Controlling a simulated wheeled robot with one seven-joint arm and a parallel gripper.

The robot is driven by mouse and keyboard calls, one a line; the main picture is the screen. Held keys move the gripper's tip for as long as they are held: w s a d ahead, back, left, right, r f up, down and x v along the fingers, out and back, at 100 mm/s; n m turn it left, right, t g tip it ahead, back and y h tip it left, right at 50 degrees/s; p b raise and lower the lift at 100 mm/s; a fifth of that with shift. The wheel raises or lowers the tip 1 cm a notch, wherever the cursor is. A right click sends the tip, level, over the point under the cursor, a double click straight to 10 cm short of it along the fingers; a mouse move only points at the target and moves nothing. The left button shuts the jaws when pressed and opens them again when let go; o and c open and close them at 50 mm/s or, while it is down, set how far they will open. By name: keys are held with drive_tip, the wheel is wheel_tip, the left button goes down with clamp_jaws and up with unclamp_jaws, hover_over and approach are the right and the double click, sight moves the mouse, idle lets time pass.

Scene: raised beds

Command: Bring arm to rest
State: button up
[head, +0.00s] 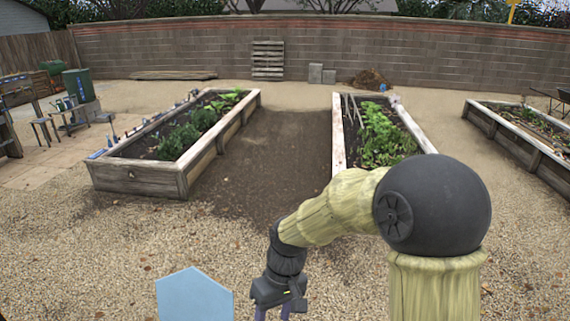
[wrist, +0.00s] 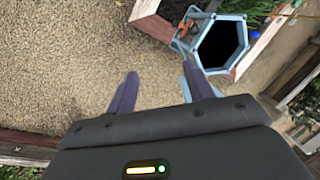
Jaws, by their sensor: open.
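My arm bends down from the right side of the head view. My gripper (head: 273,315) points down at the bottom edge, over the gravel, with its tips cut off by the frame. In the wrist view my gripper (wrist: 160,76) has its two purple fingers wide apart. Only gravel shows between them, and it holds nothing. A light-blue hexagonal piece (head: 195,295) is left of my gripper in the head view. In the wrist view a light-blue hexagonal rim (wrist: 246,53) with a black inside lies just beyond the right finger; I cannot tell if they touch.
A left raised bed (head: 138,178) and a middle raised bed (head: 339,143) hold green plants, with bare soil between them. Another bed (head: 525,139) is at far right. A bench (head: 75,118) stands at left. Open gravel (head: 90,255) fills the front left. A block wall closes the back.

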drive_tip(key=s+d+m+t+h, duration=0.1)
drive_tip(key=s+d+m+t, duration=0.2)
drive_tip(key=d, duration=0.6)
drive_tip(key=s+d+m+t+h, duration=0.15)
drive_tip(key=d+m, duration=0.25)
drive_tip(key=d, duration=0.5)
drive_tip(key=s+b+x, duration=0.2)
drive_tip(key=b+x, duration=0.6)
drive_tip(key=b, duration=0.1)
drive_tip(key=s+f+b+x, duration=0.1)
drive_tip(key=s+b+x, duration=0.1)
drive_tip(key=b+x, duration=0.6)
drive_tip(key=shift+s+a+f+b, duration=0.15)
drive_tip(key=shift+a+f+b, duration=0.2)
drive_tip(key=shift+a+b, duration=0.15)
drive_tip(key=shift+r+y, duration=0.1)
drive_tip(key=shift+y, duration=0.15)
